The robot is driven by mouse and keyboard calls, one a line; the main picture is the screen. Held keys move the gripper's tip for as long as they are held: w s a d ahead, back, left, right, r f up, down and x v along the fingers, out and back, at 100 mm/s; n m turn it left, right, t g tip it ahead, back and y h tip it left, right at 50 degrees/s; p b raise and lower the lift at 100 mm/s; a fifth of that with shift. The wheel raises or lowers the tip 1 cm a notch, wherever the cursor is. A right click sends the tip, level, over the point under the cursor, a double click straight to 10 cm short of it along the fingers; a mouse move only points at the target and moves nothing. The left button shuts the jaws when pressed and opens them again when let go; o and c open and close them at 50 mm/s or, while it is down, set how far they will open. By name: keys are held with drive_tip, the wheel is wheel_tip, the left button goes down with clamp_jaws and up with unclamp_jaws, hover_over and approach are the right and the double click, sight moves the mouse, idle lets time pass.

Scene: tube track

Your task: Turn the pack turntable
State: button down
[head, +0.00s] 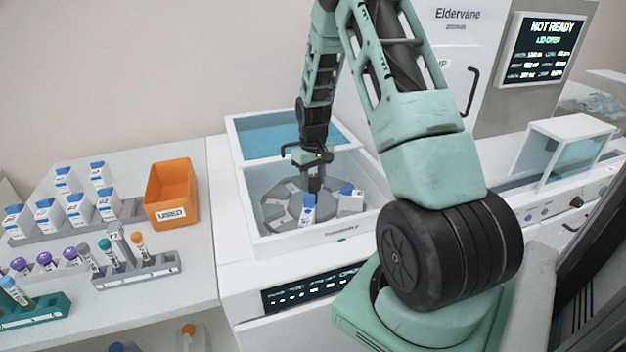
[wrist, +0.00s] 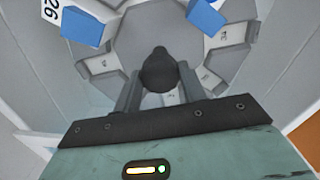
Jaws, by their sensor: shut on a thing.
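The pack turntable (head: 275,208) is a grey octagonal disc inside a white open bay on the machine. It fills the top of the wrist view (wrist: 125,45), with several numbered slots around its rim. Two white packs with blue caps stand in it, one at the front (head: 308,212) and one at the right (head: 350,203). My gripper (head: 316,180) points down over the turntable's middle. In the wrist view its fingers are shut on a dark central knob (wrist: 158,70). The knob is hidden behind the gripper in the head view.
The bay's white walls surround my gripper, with a blue-tinted lid (head: 280,130) behind. An orange USED bin (head: 172,192), several white packs (head: 78,208) and tube racks (head: 138,272) stand on the left bench. A screen (head: 541,48) reads NOT READY, LID OPEN.

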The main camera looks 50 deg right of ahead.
drive_tip(key=shift+n, duration=2.5)
drive_tip(key=shift+w+n+p, duration=0.1)
drive_tip(key=shift+n+p, duration=0.2)
drive_tip(key=shift+n, duration=0.1)
drive_tip(key=c, duration=0.8)
unclamp_jaws()
wheel_tip(320, 180, up, 18)
drive_tip(key=shift+f+b, duration=0.25)
drive_tip(key=shift+b, duration=0.85)
